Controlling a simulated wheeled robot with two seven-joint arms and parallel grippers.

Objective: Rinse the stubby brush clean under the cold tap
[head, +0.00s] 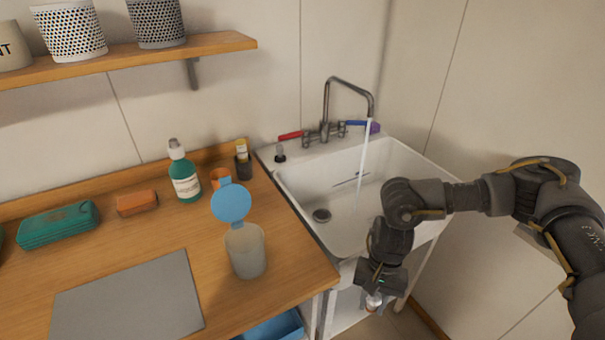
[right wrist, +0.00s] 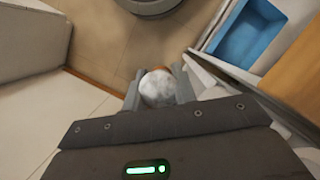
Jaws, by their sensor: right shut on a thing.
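My right gripper (head: 374,290) hangs low in front of the white sink (head: 408,160), below its front rim and outside the basin. It is shut on a small, pale, rounded thing (head: 373,301), apparently the stubby brush. In the right wrist view its whitish, mottled round end (right wrist: 158,88) sits between the fingers (right wrist: 160,95); the rest is mostly hidden. The tap (head: 329,105) has a red lever (head: 290,135) at left and a blue lever (head: 355,123) at right. A water stream (head: 365,150) falls from its spout into the basin. My left gripper is out of view.
The wooden counter (head: 120,240) left of the sink holds a cup with a blue round-topped thing (head: 246,255), a green bottle (head: 185,175), a teal case (head: 58,224) and a grey mat (head: 130,300). A blue bin (right wrist: 250,35) is below the counter.

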